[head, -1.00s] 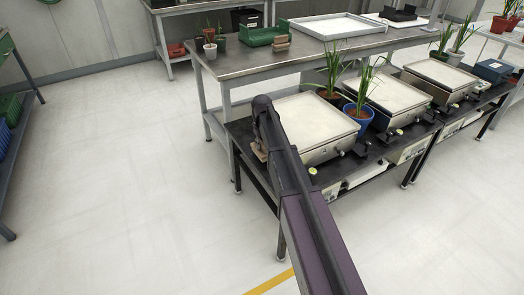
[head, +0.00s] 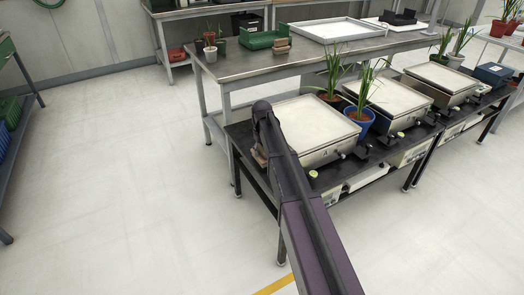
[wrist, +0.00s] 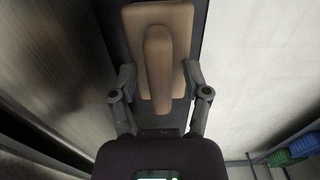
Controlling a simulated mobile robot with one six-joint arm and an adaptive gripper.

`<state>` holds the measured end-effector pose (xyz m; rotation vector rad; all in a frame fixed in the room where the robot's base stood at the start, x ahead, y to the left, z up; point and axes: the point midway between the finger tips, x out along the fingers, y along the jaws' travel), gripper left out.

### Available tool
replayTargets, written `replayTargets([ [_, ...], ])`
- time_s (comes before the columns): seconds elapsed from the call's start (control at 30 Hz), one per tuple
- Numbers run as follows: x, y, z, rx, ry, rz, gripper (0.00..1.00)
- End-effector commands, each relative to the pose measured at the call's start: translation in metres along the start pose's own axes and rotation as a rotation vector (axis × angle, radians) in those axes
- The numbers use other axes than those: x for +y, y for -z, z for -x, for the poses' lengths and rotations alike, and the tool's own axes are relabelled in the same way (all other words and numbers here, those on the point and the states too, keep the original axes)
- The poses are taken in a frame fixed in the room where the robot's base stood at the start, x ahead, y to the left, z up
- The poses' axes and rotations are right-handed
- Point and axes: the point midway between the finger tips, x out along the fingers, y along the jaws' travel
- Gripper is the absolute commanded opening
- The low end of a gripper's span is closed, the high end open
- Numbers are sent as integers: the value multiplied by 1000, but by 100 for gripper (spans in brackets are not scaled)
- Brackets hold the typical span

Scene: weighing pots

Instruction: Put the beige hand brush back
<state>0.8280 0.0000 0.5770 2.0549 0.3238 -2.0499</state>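The beige hand brush (wrist: 157,55) fills the upper middle of the wrist view, with a raised rounded grip along its centre. It lies over a dark surface. In the head view, a small part of the brush (head: 259,157) shows at the near left corner of the black table, mostly hidden by my arm. My gripper (wrist: 159,70) is above the brush with its fingers spread, one at each side of the brush block. The fingertips look very close to its sides; I cannot tell whether they touch.
The black table (head: 325,180) holds scales, the nearest being a scale (head: 310,125) right beside my gripper. A potted plant in a blue pot (head: 360,118) stands between two scales. Behind is a grey bench (head: 240,68) with a green bin (head: 257,40).

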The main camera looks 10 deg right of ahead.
Motion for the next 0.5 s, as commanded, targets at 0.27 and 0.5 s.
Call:
replayTargets([
  [0.27,0,0,1,0,0,0,62],
  [0.5,0,0,8,0,0,0,62],
])
